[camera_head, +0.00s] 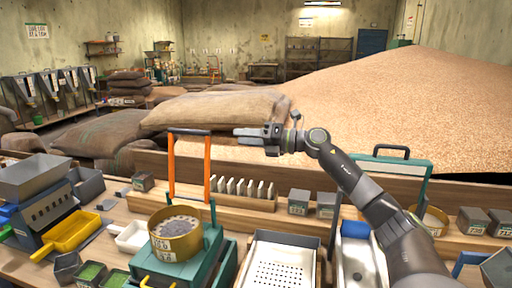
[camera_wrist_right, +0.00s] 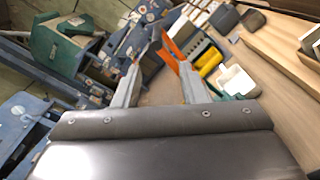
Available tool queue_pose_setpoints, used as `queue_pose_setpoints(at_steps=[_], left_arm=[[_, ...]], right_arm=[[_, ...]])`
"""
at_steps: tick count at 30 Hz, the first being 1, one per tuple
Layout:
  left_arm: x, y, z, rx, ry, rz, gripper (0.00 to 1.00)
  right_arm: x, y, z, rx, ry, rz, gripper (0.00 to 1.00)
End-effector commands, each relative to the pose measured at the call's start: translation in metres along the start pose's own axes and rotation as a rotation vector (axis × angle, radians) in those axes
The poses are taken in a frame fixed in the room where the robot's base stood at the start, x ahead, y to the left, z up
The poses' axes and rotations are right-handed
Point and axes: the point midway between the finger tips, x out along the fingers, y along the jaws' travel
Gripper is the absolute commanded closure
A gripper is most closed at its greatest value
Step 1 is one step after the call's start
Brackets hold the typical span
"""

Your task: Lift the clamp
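The likely clamp is an upright frame with orange side posts (camera_head: 171,168) and a dark top bar, on a teal machine (camera_head: 178,268) at centre left. Contact cannot be made out. My left gripper is out of view.
A second teal frame with a black handle (camera_head: 392,152) stands right, partly behind my arm. A perforated metal tray (camera_head: 277,262), yellow scoop (camera_head: 73,232) and small grey boxes crowd the bench. Sacks (camera_head: 215,108) and a grain heap (camera_head: 400,95) lie behind the wooden board.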

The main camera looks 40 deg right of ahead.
Motion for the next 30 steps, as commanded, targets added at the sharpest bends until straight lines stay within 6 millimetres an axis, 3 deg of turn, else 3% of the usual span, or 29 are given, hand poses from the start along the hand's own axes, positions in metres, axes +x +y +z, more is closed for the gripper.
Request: queue_pose_setpoints(at_steps=[3, 9, 30], left_arm=[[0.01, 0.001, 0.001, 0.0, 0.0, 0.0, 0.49], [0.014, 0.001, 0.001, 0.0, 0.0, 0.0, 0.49], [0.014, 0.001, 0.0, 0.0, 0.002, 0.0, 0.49]], right_arm=[[-0.015, -0.003, -0.002, -0.003, 0.001, -0.003, 0.62], [-0.027, -0.001, -0.001, 0.0, 0.001, -0.001, 0.62], [-0.028, 0.0, 0.0, 0.0, 0.001, 0.001, 0.62]])
